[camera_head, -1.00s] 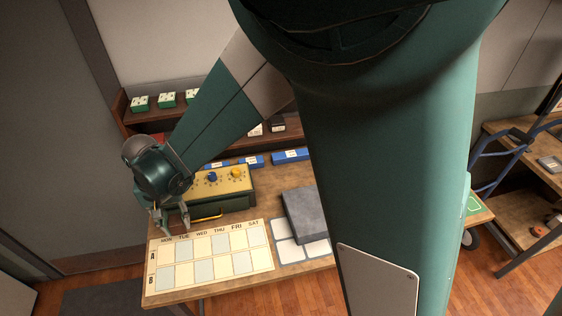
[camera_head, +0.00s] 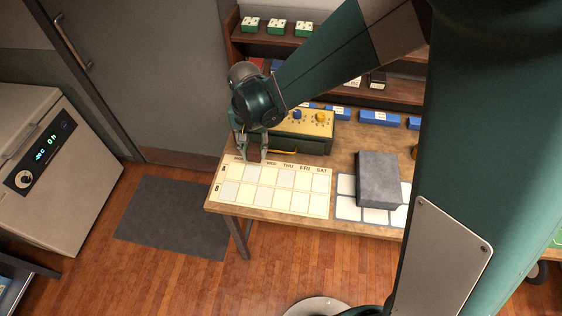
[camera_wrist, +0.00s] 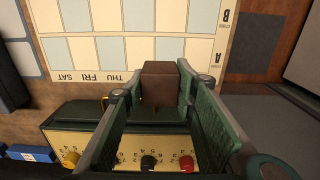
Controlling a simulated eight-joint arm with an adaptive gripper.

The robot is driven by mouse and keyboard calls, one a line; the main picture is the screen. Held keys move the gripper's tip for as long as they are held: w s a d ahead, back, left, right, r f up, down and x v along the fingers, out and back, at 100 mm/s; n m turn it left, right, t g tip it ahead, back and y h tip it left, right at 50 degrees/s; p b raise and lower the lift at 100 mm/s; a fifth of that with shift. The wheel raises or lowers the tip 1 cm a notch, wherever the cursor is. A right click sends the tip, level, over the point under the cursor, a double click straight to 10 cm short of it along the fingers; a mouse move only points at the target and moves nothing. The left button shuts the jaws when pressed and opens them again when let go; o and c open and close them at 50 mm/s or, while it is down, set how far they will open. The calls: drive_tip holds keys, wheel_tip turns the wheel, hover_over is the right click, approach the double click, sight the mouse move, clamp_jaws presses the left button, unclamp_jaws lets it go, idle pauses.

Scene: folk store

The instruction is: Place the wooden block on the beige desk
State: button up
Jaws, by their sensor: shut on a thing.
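The wooden block is a small dark brown block. In the wrist view the block (camera_wrist: 162,84) sits between the finger pads of my gripper (camera_wrist: 158,92). In the head view my gripper (camera_head: 253,154) is shut on the block, over the top edge of a calendar board near its left columns. I cannot tell whether the block touches the board. The board lies on a light brown wood-topped desk (camera_head: 346,145); I see no other desk that is clearly beige.
A green box with a yellow knob panel (camera_head: 318,120) stands close behind my gripper. A grey slab (camera_head: 378,180) lies right of the calendar board (camera_head: 290,190). Blue boxes (camera_head: 379,118) line the desk's back. A dark mat (camera_head: 175,217) and cabinet (camera_head: 50,165) are left.

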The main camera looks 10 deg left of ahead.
drive_tip(key=shift+f, duration=2.85)
drive_tip(key=shift+f, duration=0.15)
drive_tip(key=shift+f, duration=1.95)
drive_tip(key=shift+f+b, duration=0.15)
drive_tip(key=shift+b, duration=0.2)
drive_tip(key=o, duration=0.9)
drive_tip(key=shift+r, duration=0.2)
drive_tip(key=shift+r+p, duration=0.4)
drive_tip(key=shift+r, duration=5.55)
